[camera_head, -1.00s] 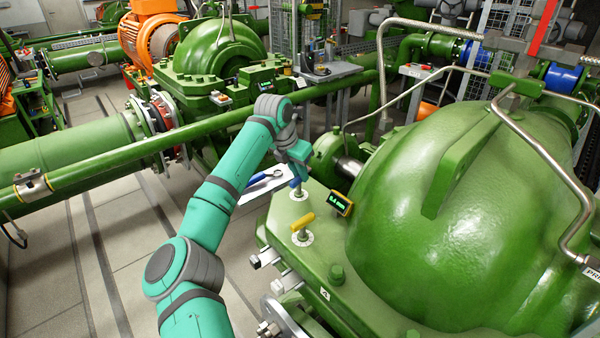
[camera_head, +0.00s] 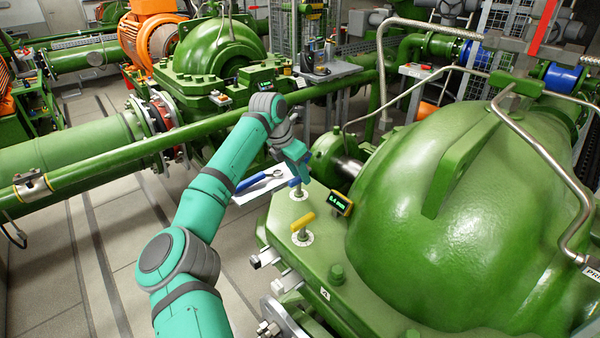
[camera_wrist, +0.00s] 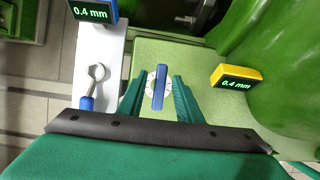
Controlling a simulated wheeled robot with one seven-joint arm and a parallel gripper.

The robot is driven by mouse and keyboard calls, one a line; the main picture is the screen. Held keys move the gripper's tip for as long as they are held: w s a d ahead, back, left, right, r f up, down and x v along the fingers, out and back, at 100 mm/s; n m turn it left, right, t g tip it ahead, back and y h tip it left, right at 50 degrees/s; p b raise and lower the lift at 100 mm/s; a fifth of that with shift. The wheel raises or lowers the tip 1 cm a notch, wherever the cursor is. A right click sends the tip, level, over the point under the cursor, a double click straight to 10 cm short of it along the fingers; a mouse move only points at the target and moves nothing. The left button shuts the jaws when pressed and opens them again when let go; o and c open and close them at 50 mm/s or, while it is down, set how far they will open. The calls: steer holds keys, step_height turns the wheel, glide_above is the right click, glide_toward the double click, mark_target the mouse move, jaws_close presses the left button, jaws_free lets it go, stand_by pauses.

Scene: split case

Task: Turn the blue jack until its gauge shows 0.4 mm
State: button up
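The blue jack's bar handle (camera_wrist: 160,88) stands on a round white dial on the green flange in the wrist view. In the head view its blue handle (camera_head: 295,182) shows just below my gripper (camera_head: 298,168). The two green fingers of my gripper (camera_wrist: 158,78) are open, one on each side of the handle, with gaps visible. The blue gauge (camera_wrist: 95,10) at the top left of the wrist view reads 0.4 mm. The yellow gauge (camera_wrist: 236,78) also reads 0.4 mm. The yellow jack (camera_head: 303,222) is nearer in the head view.
A white tray (camera_wrist: 108,55) with a blue-handled wrench (camera_wrist: 90,92) lies left of the jack. The large green pump casing (camera_head: 450,230) rises close on the right. A bent metal pipe (camera_head: 545,160) crosses over it. Open floor (camera_head: 130,240) lies to the left.

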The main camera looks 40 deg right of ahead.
steer(key=shift+r, duration=0.1)
steer(key=v, duration=1)
steer(key=shift+r, duration=0.25)
steer(key=shift+a, duration=0.25)
